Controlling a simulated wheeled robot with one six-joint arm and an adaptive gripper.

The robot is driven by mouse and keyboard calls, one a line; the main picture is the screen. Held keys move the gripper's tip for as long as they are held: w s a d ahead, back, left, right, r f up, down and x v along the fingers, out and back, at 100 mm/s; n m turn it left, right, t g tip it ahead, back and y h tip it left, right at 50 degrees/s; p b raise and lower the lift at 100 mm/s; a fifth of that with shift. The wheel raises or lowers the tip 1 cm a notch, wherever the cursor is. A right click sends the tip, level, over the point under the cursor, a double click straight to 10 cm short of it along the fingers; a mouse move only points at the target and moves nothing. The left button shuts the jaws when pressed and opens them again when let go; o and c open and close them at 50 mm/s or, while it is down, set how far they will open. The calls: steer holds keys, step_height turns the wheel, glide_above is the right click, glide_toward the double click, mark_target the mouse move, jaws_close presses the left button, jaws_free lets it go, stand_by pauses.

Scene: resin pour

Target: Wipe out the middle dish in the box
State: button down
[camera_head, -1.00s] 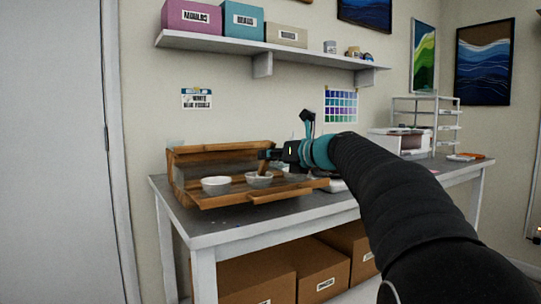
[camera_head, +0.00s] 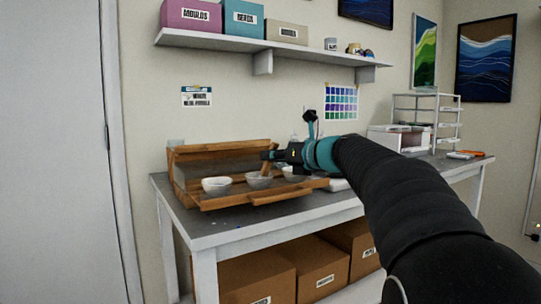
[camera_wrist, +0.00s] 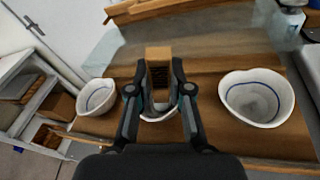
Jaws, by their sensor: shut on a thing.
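A wooden box (camera_head: 215,203) stands open on the grey table with three white dishes in a row. The middle dish (camera_head: 259,182) is below my gripper (camera_head: 268,156); in the wrist view my gripper (camera_wrist: 160,98) hides most of it. My gripper is shut on a tan, wood-coloured tool (camera_head: 265,168), which also shows between the fingers in the wrist view (camera_wrist: 158,54). The tool's lower end is at or inside the middle dish; its tip is hidden. The left dish (camera_head: 216,186) and right dish (camera_head: 293,175) stand on either side.
The raised back of the box (camera_head: 225,149) stands close behind the dishes. The table (camera_head: 235,232) runs on to the right, with a white rack (camera_head: 427,118) at its far end. A shelf with boxes (camera_head: 260,43) hangs above.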

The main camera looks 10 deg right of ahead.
steer(key=shift+w, duration=0.5)
steer(key=shift+a, duration=0.35)
steer(key=shift+s+a, duration=0.2)
steer(key=shift+s+d, duration=0.1)
steer(key=shift+s, duration=0.25)
steer(key=shift+d, duration=0.4)
steer(key=shift+w+d, duration=0.2)
steer(key=shift+w, duration=0.05)
steer(key=shift+w+a, duration=0.15)
steer(key=shift+w, duration=0.15)
steer(key=shift+a, duration=0.4)
steer(key=shift+s+a, duration=0.15)
steer(key=shift+s, duration=0.35)
steer(key=shift+s+d, duration=0.1)
steer(key=shift+d, duration=0.35)
steer(key=shift+w+d, duration=0.25)
steer(key=shift+w, duration=0.05)
steer(key=shift+w+a, duration=0.15)
steer(key=shift+w, duration=0.15)
steer(key=shift+a, duration=0.35)
steer(key=shift+s+d, duration=0.15)
steer(key=shift+s, duration=0.15)
